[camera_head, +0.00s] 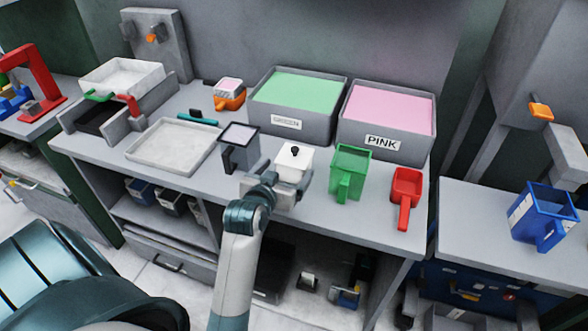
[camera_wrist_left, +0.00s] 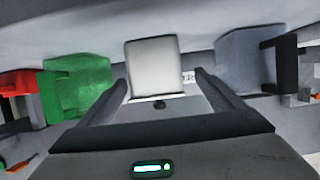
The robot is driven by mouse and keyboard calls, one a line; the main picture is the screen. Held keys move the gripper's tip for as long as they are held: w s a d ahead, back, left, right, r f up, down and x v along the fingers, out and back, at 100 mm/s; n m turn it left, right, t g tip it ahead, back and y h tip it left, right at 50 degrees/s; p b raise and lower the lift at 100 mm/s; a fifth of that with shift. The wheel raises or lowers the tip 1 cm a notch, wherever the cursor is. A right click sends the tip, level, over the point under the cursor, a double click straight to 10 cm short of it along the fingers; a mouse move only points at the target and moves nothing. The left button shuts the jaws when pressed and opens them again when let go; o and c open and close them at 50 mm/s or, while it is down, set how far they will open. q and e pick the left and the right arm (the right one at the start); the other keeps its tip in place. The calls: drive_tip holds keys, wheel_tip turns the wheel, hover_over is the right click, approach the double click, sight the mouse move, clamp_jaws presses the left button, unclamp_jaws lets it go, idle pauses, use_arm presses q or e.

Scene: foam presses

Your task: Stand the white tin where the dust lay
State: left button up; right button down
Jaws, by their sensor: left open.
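The white tin (camera_head: 294,158), a small box with a black knob on its lid, stands on the bench between a grey jug and a green jug. My left gripper (camera_head: 284,185) is open right at the tin's near side. In the left wrist view the tin (camera_wrist_left: 154,66) lies ahead between the two spread fingers (camera_wrist_left: 160,90), with a gap on each side. My right gripper is not in view. I cannot make out any dust on the bench.
The grey jug (camera_head: 240,148) and green jug (camera_head: 349,172) flank the tin. A red scoop (camera_head: 405,196) stands further right. Bins marked GREEN (camera_head: 289,124) and PINK (camera_head: 382,143) are behind. A shallow white tray (camera_head: 174,147) lies left. Bare bench shows along the front.

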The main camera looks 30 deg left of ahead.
sight(294, 148)
use_arm(q)
drive_tip(key=shift+w, duration=0.1)
drive_tip(key=shift+w+f+p, duration=0.25)
drive_tip(key=shift+w+p, duration=0.1)
drive_tip(key=shift+w, duration=0.3)
drive_tip(key=shift+f+p+x, duration=0.2)
drive_tip(key=shift+p+x, duration=0.2)
drive_tip(key=shift+x, duration=1.45)
drive_tip(key=shift+s+d, duration=0.1)
drive_tip(key=c, duration=1.3)
drive_tip(key=shift+r, duration=0.1)
drive_tip(key=shift+r+b, duration=0.45)
drive_tip(key=shift+r, duration=4.55)
